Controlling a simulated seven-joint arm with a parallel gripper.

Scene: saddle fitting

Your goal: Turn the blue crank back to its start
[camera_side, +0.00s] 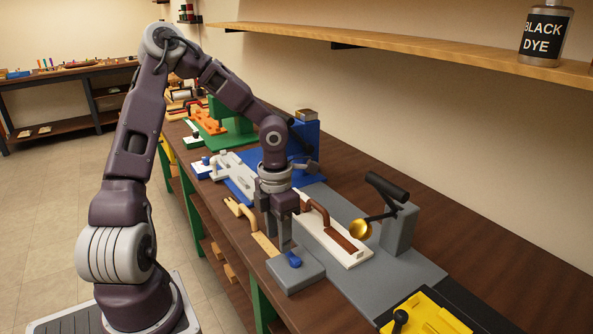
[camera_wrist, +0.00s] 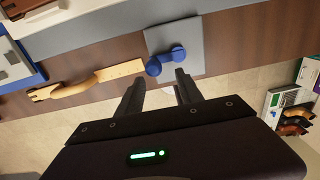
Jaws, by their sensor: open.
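The blue crank (camera_side: 293,259) sits on top of a grey block (camera_side: 296,275) at the front edge of the bench. In the wrist view the crank (camera_wrist: 166,61) shows two rounded ends joined by a short arm, on the grey plate (camera_wrist: 190,32). My gripper (camera_side: 277,243) points down beside the crank, its fingers partly hiding it in the side view. In the wrist view my gripper (camera_wrist: 159,76) has its two fingers apart with nothing between them, and the crank lies just beyond the fingertips. I cannot tell the exact height gap.
A tan wooden handle piece (camera_side: 245,220) lies left of my gripper; it also shows in the wrist view (camera_wrist: 85,85). A white fixture with a brown strip (camera_side: 340,240) and a grey stand with a black lever (camera_side: 397,228) are to the right. A yellow fixture (camera_side: 430,313) is nearer.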

